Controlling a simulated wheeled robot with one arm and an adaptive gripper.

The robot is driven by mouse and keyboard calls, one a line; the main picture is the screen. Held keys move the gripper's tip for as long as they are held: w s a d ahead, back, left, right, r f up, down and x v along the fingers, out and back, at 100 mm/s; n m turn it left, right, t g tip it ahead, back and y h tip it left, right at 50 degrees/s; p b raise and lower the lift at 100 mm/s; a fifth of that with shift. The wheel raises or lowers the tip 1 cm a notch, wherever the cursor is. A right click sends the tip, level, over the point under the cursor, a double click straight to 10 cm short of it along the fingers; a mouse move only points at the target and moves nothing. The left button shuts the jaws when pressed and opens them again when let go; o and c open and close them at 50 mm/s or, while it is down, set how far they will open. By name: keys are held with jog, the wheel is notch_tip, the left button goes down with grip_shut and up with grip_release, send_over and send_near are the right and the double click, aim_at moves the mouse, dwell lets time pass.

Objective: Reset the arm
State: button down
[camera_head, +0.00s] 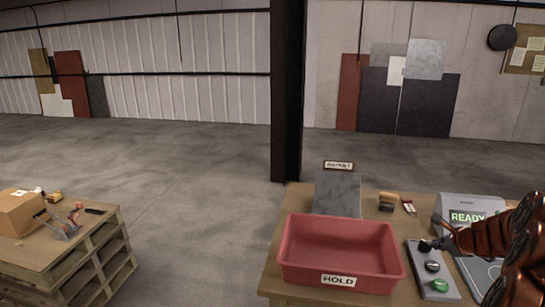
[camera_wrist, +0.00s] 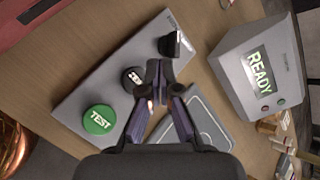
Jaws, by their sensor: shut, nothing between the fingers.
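My gripper (camera_wrist: 161,72) is shut and empty, with its fingertips over the grey control panel (camera_wrist: 85,80) in the wrist view. A green TEST button (camera_wrist: 98,119) is left of the fingers. A dark button (camera_wrist: 132,79) lies close beside the fingertips, partly hidden by them; I cannot tell whether they touch it. A black knob or lever (camera_wrist: 172,45) stands above the fingertips in the picture. In the head view my copper-coloured arm comes in from the right, reaching toward the panel (camera_head: 421,276), with the green button (camera_head: 440,285) at its near end.
A grey box reading READY (camera_head: 467,213) stands behind the panel. A red HOLD bin (camera_head: 340,281) is left of it on the wooden table (camera_head: 270,268). A grey flat plate (camera_wrist: 206,108) lies right of the panel. A pallet (camera_head: 100,262) stands far left, with open floor between.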

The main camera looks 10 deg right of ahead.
jog(key=s+a+r+n+g+y, duration=0.1)
jog(key=a+r+n+y, duration=0.3)
jog(key=a, duration=0.9)
jog(key=a+r+n+g, duration=0.15)
jog(key=a+n, duration=0.45)
jog(key=a, duration=0.7)
jog(key=s+a+r+n+g+y, duration=0.15)
jog(key=s+a+n+g, duration=0.25)
jog(key=s+a+n, duration=0.65)
jog(key=s+a+n+g+h, duration=0.2)
jog(key=s+a+n, duration=0.1)
jog(key=s, duration=1)
jog(key=s+a+n+g+h, duration=0.2)
jog(key=s+a+n, duration=0.1)
jog(key=s, duration=1.1)
jog(key=shift+a+n, duration=0.15)
jog(key=shift+n, duration=0.7)
jog(key=shift+r+g+h, duration=0.15)
jog(key=shift+g+h, duration=0.1)
